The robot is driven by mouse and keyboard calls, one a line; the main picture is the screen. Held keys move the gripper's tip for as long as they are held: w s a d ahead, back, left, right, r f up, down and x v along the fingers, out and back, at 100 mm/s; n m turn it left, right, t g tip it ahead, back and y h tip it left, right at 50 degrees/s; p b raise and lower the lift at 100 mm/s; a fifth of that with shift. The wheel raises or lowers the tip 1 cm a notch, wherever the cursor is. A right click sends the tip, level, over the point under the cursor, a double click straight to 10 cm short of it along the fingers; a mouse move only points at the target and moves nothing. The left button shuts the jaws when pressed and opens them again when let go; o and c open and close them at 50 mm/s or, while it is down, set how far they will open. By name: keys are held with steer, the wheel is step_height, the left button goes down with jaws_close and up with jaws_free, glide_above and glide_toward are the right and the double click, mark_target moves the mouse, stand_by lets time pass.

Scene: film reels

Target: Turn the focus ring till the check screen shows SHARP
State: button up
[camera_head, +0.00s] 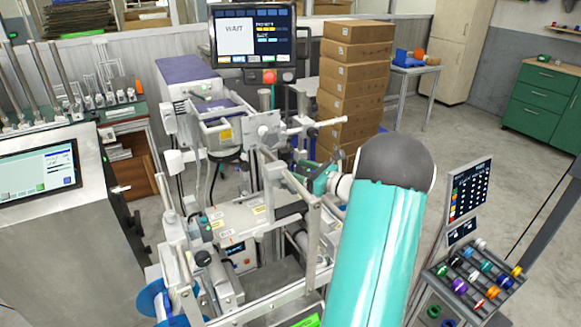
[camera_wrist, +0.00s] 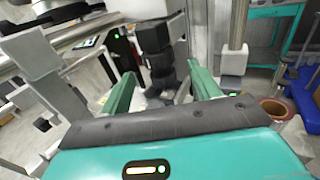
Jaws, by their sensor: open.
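The check screen (camera_head: 252,36) stands at the top middle of the head view and reads WAIT, with small coloured lines beside it. My gripper (camera_head: 318,178) reaches into the machine's frame at the middle, partly hidden by my teal arm. In the wrist view my gripper (camera_wrist: 166,85) has its two green fingers wide apart, with nothing held. Beyond and between the fingertips stands a dark, stepped upright part (camera_wrist: 157,52), apart from them as far as I see. I cannot tell whether it is the focus ring. No ring is clearly made out in the head view.
The metal machine frame (camera_head: 311,225) crowds the space around my gripper. A stack of cardboard boxes (camera_head: 352,85) stands behind it. A rack of coloured reels (camera_head: 470,275) is at lower right, and a console with a screen (camera_head: 40,172) at left. Open floor lies at right.

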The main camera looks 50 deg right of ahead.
steer(key=shift+w+a, duration=0.15)
steer(key=shift+w, duration=0.7)
steer(key=shift+w+a, duration=0.15)
steer(key=shift+w, duration=0.7)
steer(key=c, duration=1)
steer(key=shift+w+d+n+g+y, duration=0.1)
steer(key=shift+n+g+y, duration=0.15)
steer(key=shift+n+y, duration=0.4)
steer(key=shift+s+d+n+g+y, duration=0.1)
steer(key=shift+n+g+y, duration=0.2)
steer(key=shift+y, duration=0.5)
steer(key=shift+w+d+n+g+y, duration=0.1)
steer(key=shift+n+g+y, duration=0.05)
steer(key=shift+n+y, duration=0.5)
steer(key=o, duration=1)
steer(key=shift+m, duration=0.3)
